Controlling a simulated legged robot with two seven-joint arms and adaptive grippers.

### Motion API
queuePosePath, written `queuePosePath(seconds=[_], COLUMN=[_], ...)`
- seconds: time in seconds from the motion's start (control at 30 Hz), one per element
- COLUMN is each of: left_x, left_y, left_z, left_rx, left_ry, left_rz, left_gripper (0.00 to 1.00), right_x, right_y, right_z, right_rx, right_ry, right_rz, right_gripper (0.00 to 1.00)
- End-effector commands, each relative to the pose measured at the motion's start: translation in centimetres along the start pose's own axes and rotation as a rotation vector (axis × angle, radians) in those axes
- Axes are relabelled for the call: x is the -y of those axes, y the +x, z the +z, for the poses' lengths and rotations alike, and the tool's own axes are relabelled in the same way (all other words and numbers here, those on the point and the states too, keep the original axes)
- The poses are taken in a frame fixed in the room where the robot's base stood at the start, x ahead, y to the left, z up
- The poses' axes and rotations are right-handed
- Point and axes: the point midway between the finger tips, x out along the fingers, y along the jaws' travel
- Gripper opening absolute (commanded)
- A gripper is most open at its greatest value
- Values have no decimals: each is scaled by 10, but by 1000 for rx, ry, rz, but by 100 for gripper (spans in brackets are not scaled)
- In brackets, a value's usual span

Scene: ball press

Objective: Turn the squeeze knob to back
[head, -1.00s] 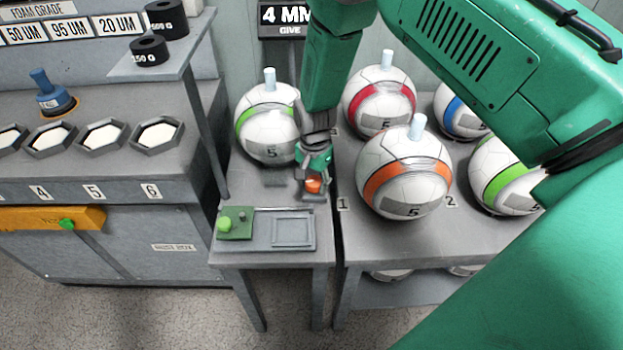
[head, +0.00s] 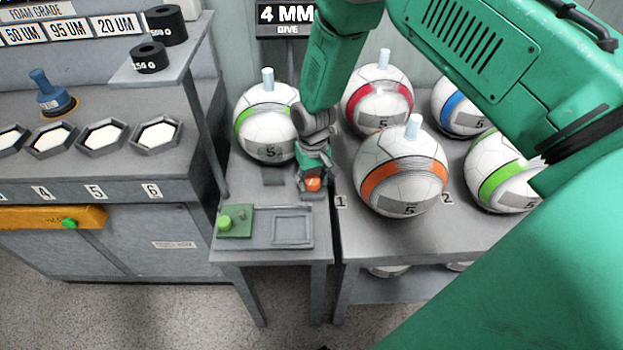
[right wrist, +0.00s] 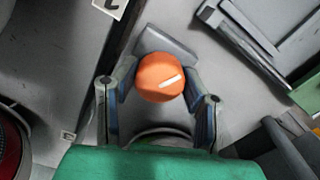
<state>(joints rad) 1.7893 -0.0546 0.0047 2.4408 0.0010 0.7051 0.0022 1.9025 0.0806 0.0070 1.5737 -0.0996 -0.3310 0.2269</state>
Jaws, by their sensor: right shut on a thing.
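The squeeze knob is a round orange knob (head: 313,184) with a white line, on the small grey table beside the balls. It shows clearly in the right wrist view (right wrist: 158,72), where its white line points right and slightly up. My right gripper (head: 312,176) comes down from above and is shut on the knob. In the right wrist view its two fingers stand on either side of the knob. In the head view the fingers partly hide the knob, and its line is too small to read. My left gripper is in no view.
A ball with a green band (head: 262,140) stands behind the knob. Several balls stand on the table at right, the orange-banded one (head: 400,172) closest. A green plate with a button (head: 235,222) and a grey tray (head: 292,242) lie in front. A sign (head: 285,16) reads "4 MM GIVE".

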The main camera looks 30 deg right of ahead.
Motion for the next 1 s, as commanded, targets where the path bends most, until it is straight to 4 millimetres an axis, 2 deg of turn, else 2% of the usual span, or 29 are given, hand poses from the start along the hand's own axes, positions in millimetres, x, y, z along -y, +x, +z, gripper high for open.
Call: queuePosePath(seconds=[0.03, 0.5, 1.0], left_x=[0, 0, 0], left_y=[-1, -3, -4], left_z=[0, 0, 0], left_rx=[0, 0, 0], left_ry=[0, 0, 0], left_rz=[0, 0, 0], left_gripper=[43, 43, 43], right_x=[-2, 0, 2], right_y=[-2, -3, -4], right_z=[-6, -7, -7], right_rx=[-17, -19, -20], right_ry=[-40, -370, -459], right_rz=[0, 3, 2], right_gripper=[10, 10, 10])
